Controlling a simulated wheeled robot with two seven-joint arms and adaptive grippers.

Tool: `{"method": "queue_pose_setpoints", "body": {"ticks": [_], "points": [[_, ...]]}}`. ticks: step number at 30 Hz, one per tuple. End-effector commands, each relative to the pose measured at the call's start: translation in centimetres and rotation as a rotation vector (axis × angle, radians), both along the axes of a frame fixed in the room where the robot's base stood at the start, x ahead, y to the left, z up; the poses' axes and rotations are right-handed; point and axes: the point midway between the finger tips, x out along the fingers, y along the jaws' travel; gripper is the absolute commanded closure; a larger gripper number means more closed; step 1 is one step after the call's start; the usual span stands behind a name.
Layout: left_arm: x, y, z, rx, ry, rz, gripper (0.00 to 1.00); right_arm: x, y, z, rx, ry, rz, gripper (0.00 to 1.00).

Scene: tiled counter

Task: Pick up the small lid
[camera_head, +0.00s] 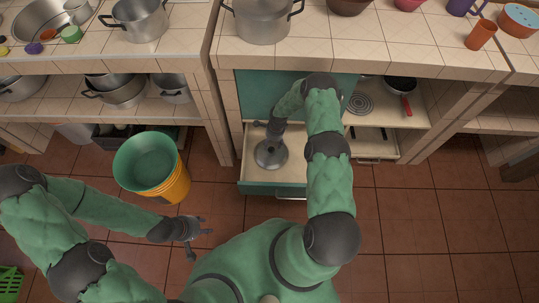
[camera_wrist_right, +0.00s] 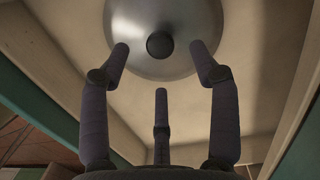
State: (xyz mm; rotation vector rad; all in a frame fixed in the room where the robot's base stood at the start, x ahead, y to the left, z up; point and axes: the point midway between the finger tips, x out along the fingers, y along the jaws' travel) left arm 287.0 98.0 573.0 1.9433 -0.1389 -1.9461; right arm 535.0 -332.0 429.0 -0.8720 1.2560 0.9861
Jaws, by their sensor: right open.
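The small lid (camera_head: 271,154) is round and metal, and lies in an open drawer (camera_head: 292,176) below the counter. In the right wrist view the lid (camera_wrist_right: 190,20) shows at the top with its dark round knob (camera_wrist_right: 159,45). My right gripper (camera_head: 273,134) reaches down into the drawer over the lid. In the wrist view my right gripper (camera_wrist_right: 160,68) is open, its fingers spread, with the knob beyond their tips. The gap between fingers and lid is hard to judge. My left gripper (camera_head: 197,234) is open and empty over the floor, well away from the drawer.
A green bucket (camera_head: 147,160) on a yellow one stands left of the drawer. Pots (camera_head: 262,18) stand on the counter above. A pan (camera_head: 400,85) with a red handle is on the shelf at right. The drawer walls (camera_wrist_right: 62,70) surround my right gripper closely.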

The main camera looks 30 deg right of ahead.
Motion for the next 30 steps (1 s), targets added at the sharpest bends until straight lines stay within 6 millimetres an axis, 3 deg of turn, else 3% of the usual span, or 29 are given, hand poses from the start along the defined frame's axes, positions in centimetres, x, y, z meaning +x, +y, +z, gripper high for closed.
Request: {"method": "queue_pose_setpoints", "body": {"ticks": [11, 21, 28, 29, 30], "points": [[0.0, 0.0, -1.3, 0.000, 0.000, 0.000, 0.60, 0.0, 0.2, -2.5, 0.001, 0.000, 0.001, 0.38], [0.0, 0.0, -3.9, 0.000, 0.000, 0.001, 0.60, -0.1, 0.5, -6.7, 0.000, 0.000, 0.001, 0.38], [0.0, 0.0, -3.8, 0.000, 0.000, 0.001, 0.60, -0.1, 0.5, -6.6, 0.000, -0.001, 0.001, 0.38], [0.0, 0.0, -3.8, 0.000, 0.000, 0.001, 0.60, -0.1, 0.5, -6.6, 0.000, -0.001, 0.001, 0.41], [0.0, 0.0, -3.8, 0.000, 0.000, 0.000, 0.60, -0.1, 0.5, -6.6, 0.000, -0.001, 0.001, 0.52]]}}
